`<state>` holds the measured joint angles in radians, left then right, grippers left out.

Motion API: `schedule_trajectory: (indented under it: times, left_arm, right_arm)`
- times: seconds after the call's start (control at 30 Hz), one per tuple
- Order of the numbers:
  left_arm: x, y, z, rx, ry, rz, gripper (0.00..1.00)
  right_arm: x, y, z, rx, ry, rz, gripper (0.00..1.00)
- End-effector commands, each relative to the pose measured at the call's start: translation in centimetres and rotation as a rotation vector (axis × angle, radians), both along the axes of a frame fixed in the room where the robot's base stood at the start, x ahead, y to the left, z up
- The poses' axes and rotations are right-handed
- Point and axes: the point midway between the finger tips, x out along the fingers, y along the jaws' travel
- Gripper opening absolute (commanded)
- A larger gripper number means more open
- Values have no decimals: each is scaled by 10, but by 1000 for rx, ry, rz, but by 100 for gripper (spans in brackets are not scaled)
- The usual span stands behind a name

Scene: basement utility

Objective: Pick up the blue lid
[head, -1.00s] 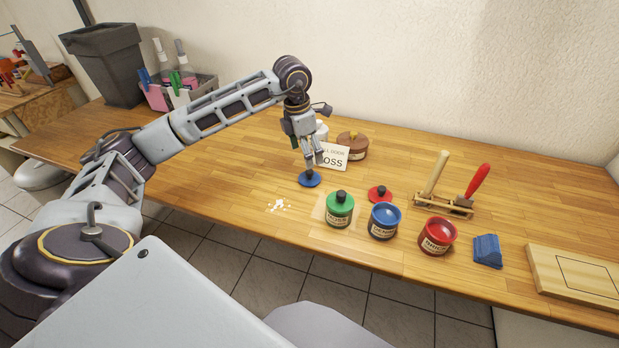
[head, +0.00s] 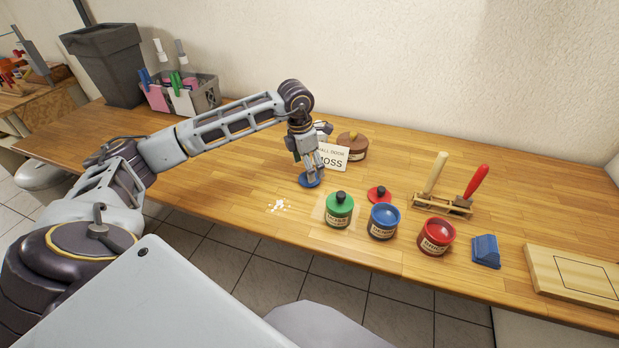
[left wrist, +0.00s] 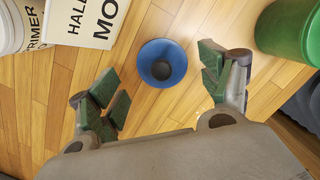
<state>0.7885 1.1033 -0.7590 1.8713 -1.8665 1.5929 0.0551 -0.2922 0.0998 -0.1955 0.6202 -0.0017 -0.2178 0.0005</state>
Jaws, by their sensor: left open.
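The blue lid (head: 308,182) lies on the wooden workbench, just in front of the white card. It is a round blue disc with a dark knob on top, and in the left wrist view the lid (left wrist: 150,54) shows whole. My left gripper (head: 311,174) is right over it, pointing down. In the left wrist view my left gripper (left wrist: 165,88) is open, with green pads on either side and nothing between them. The lid appears ahead of the pads, roughly centred between them. Whether the fingers touch the lid is not clear. My right gripper is not in view.
A white card (head: 333,158) and a brown pot (head: 353,147) stand behind the lid. A green jar (head: 339,210), an open blue jar (head: 383,221), a red jar (head: 436,237) and a red lid (head: 379,193) are to the right. White spots (head: 278,206) lie in front.

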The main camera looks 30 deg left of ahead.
Motion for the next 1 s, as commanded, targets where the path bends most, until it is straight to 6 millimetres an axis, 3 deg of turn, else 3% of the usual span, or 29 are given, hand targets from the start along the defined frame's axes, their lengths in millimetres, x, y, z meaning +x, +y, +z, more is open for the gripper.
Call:
schedule_trajectory:
  times: [0.3, 0.8, 1.0]
  left_arm:
    - [2, -3, -29, 0, 1, 0, 78]
    - [2, -3, -31, 1, 1, 0, 78]
    - [2, -3, -31, 1, 1, 0, 54]
  right_arm:
    - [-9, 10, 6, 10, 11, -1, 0]
    - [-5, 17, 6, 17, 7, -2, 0]
    - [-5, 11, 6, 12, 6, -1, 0]
